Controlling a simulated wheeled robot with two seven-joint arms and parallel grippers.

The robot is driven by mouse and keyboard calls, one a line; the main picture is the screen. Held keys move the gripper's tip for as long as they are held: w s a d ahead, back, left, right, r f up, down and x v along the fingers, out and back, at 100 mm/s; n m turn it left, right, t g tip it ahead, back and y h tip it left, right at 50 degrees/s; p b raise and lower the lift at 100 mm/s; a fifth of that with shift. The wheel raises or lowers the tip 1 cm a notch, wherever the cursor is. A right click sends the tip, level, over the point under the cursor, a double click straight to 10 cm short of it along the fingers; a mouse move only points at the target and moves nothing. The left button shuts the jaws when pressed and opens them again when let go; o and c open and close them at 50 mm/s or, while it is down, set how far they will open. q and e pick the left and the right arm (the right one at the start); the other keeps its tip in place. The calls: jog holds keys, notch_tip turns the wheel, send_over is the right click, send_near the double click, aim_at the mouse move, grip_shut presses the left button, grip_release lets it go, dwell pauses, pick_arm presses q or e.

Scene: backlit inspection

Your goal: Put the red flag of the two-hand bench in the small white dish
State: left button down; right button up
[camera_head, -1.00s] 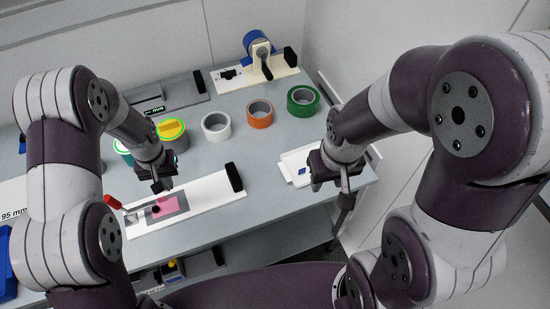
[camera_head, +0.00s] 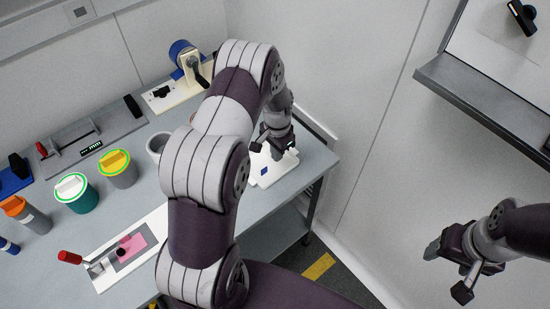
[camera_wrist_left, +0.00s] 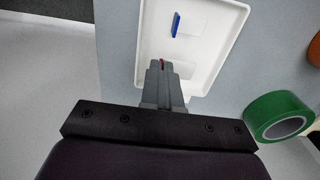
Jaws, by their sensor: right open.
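The small white dish (camera_head: 286,170) is at the right end of the table, with a blue flag (camera_head: 264,171) in it. The dish (camera_wrist_left: 222,60) and the blue flag (camera_wrist_left: 175,25) also show in the left wrist view. My left gripper (camera_head: 274,147) is over the dish. In the wrist view its fingertips (camera_wrist_left: 162,66) are close together on a small red piece, the red flag (camera_wrist_left: 163,63), mostly hidden between them. The white bench board (camera_head: 150,225) with a pink plate and red handle is at the front, partly covered by my left arm. My right gripper (camera_head: 447,272) is open and empty, off the table.
A green tape roll (camera_wrist_left: 277,115) stands beside the dish. Yellow-lidded (camera_head: 117,168) and white-lidded (camera_head: 75,192) tubs, a grey fixture (camera_head: 95,135) and a blue-wheeled stand (camera_head: 185,65) are further left. A grey shelf (camera_head: 480,95) juts out at the upper right.

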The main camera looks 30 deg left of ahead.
aim_at(273, 168)
pick_arm(q)
jog(key=f, duration=0.2)
jog(key=a+f+p, duration=0.1)
jog(key=f, duration=0.1)
jog(key=shift+s+a+f, duration=0.1)
jog(key=shift+s, duration=0.1)
jog(key=shift+w+a+f, duration=0.1)
jog(key=shift+f, duration=0.25)
jog(key=c, duration=1.4)
grip_release()
